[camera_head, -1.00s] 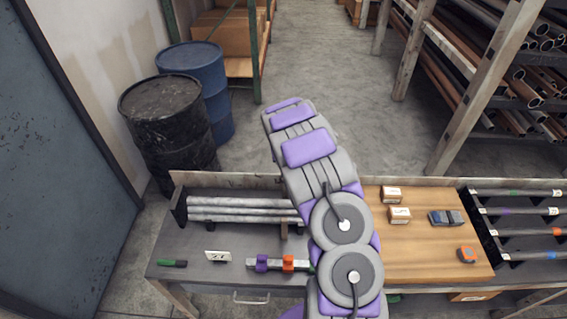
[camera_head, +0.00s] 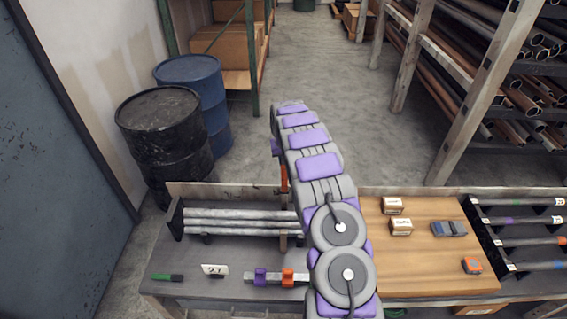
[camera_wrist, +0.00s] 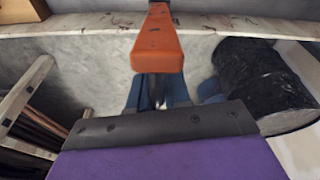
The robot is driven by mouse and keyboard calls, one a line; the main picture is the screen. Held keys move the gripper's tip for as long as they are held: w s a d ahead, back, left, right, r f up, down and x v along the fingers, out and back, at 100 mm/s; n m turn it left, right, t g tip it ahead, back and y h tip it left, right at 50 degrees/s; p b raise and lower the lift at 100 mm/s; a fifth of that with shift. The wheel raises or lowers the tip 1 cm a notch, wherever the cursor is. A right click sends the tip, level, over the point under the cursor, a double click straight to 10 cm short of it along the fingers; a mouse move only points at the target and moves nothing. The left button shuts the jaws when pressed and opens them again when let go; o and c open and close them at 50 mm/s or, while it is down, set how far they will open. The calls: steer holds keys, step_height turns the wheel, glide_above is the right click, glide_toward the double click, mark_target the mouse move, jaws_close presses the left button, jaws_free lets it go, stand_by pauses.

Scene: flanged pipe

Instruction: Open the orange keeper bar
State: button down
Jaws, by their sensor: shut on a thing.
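The orange keeper bar (camera_wrist: 158,45) extends from the top of the wrist view to just above my gripper (camera_wrist: 158,90). Its near end is in line with the fingers, which are shut on it; the exact contact is partly hidden. In the head view a short upright piece of the orange bar (camera_head: 284,178) shows at the left edge of my arm, above the right end of the rack. Grey pipes (camera_head: 243,224) lie in the rack (camera_head: 177,220). My arm hides the gripper and most of the bar there.
A bar with purple and orange clamps (camera_head: 275,279), a white card (camera_head: 214,269) and a green-handled tool (camera_head: 168,277) lie on the bench front. Small boxes (camera_head: 401,228) sit on the wooden board at right. Drums (camera_head: 163,130) stand behind the bench at left.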

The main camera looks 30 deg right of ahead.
steer(key=shift+w+d+f+g, duration=0.1)
steer(key=shift+w+d+g, duration=0.1)
steer(key=shift+d+g, duration=0.1)
stand_by(0.5)
steer(key=c, duration=1.4)
jaws_free()
steer(key=shift+o, duration=1.2)
steer(key=shift+d, duration=0.15)
steer(key=shift+r, duration=0.35)
step_height(320, 180, up, 16)
steer(key=s+a, duration=0.1)
steer(key=s, duration=0.1)
steer(key=shift+s+a+b, duration=0.2)
steer(key=shift+a+b, duration=0.05)
steer(key=shift+b, duration=0.2)
steer(key=shift+r, duration=0.1)
